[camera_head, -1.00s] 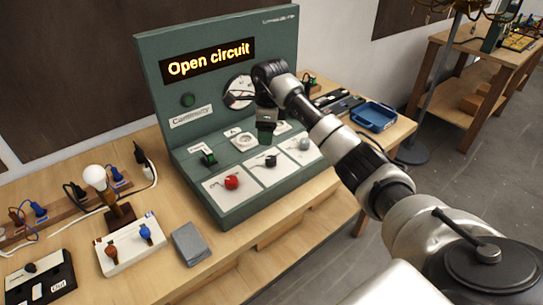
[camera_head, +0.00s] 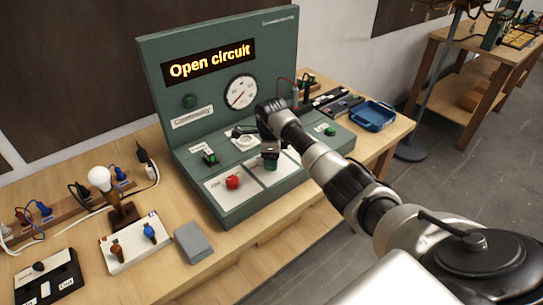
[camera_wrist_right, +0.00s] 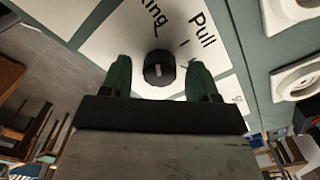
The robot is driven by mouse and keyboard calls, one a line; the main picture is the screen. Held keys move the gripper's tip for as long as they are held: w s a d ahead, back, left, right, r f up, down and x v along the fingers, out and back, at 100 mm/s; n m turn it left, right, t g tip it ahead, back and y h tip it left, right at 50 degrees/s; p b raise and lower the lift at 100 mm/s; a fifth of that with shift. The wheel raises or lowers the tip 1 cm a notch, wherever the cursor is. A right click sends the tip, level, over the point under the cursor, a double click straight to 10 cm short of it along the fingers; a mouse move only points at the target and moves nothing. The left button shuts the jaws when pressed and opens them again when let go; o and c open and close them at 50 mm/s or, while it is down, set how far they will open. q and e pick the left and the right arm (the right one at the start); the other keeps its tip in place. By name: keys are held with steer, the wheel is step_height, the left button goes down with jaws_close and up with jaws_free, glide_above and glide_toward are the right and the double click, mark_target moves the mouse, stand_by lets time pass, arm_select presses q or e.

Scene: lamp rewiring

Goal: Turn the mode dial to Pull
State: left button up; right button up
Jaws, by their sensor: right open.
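The mode dial (camera_wrist_right: 159,68) is a small black knob on a white plate, seen in the right wrist view. The word "Pull" and part of a word ending in "ing" are printed beside it. A pale mark shows on the knob; I cannot tell which word it points at. My right gripper (camera_wrist_right: 159,75) is open, with one green finger on each side of the knob and visible gaps. In the head view my right gripper (camera_head: 270,163) is low over the middle white plate (camera_head: 268,178) of the console and hides the knob. My left gripper is not in view.
The green console (camera_head: 160,60) has a lit display (camera_head: 208,62) reading "Open circuit" and a round gauge (camera_head: 241,92). A red knob (camera_head: 233,182) is left of my gripper. A lamp (camera_head: 101,180) and a grey block (camera_head: 193,243) stand left; a blue tray (camera_head: 372,116) is right.

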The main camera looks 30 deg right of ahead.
steer(key=c, duration=0.9)
steer(key=shift+d, duration=0.1)
steer(key=shift+f+m+b, duration=0.1)
steer(key=shift+m+b, duration=0.75)
steer(key=shift+m, duration=0.05)
steer(key=shift+m+b, duration=0.35)
steer(key=shift+m, duration=0.35)
steer(key=m, duration=0.4)
steer(key=shift+m+b, duration=0.3)
steer(key=shift+m, duration=1.9)
